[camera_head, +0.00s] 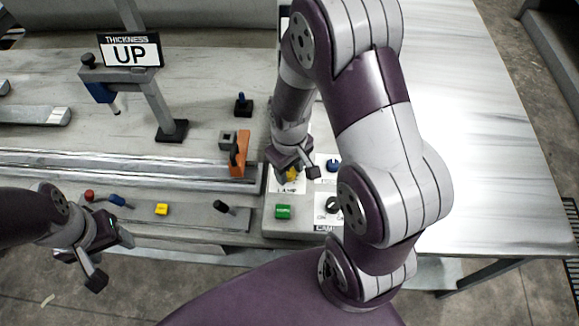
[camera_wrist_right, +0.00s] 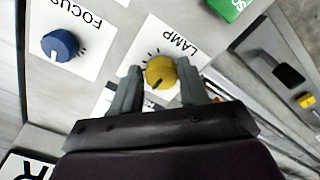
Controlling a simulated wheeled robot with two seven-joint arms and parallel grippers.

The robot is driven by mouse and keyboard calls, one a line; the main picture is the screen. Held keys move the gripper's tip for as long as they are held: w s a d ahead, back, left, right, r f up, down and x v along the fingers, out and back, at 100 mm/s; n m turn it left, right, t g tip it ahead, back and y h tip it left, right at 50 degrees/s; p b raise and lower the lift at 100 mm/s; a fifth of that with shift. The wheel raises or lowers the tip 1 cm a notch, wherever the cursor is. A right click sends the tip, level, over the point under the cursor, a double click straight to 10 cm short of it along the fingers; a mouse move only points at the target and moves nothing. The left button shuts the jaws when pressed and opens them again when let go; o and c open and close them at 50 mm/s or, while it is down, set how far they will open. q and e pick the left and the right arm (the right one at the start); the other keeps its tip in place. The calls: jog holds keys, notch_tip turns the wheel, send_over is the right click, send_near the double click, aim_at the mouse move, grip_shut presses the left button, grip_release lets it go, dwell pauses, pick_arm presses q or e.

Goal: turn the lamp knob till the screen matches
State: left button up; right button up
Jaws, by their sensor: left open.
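The yellow lamp knob (camera_head: 292,174) sits on a white LAMP label on the control panel, mostly hidden by my right gripper in the head view. In the right wrist view the knob (camera_wrist_right: 160,72) shows a dark pointer mark toward the lower left. My right gripper (camera_wrist_right: 159,82) has its fingers on either side of the knob, with small gaps visible. It also shows in the head view (camera_head: 296,168). My left gripper (camera_head: 110,260) is open and empty in front of the bench. A sign or screen (camera_head: 131,50) reads THICKNESS UP.
A blue FOCUS knob (camera_wrist_right: 61,45) is beside the lamp knob. A green button (camera_head: 283,211) and a black knob (camera_head: 333,205) are nearer the panel's front. An orange block (camera_head: 239,155) stands left of the panel. The bench at right is clear.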

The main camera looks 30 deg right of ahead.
jog(key=c, duration=0.6)
jog(key=shift+o, duration=0.2)
jog(key=shift+r, duration=0.1)
jog(key=m+p, duration=0.1)
jog(key=m, duration=0.1)
jog(key=shift+a+r+m+p, duration=0.1)
jog(key=shift+m+p, duration=0.2)
jog(key=shift+p, duration=0.05)
jog(key=shift+w+m+p, duration=0.15)
jog(key=shift+m+p, duration=0.8)
jog(key=shift+m, duration=1.25)
jog(key=o, duration=1)
jog(key=shift+o, duration=0.2)
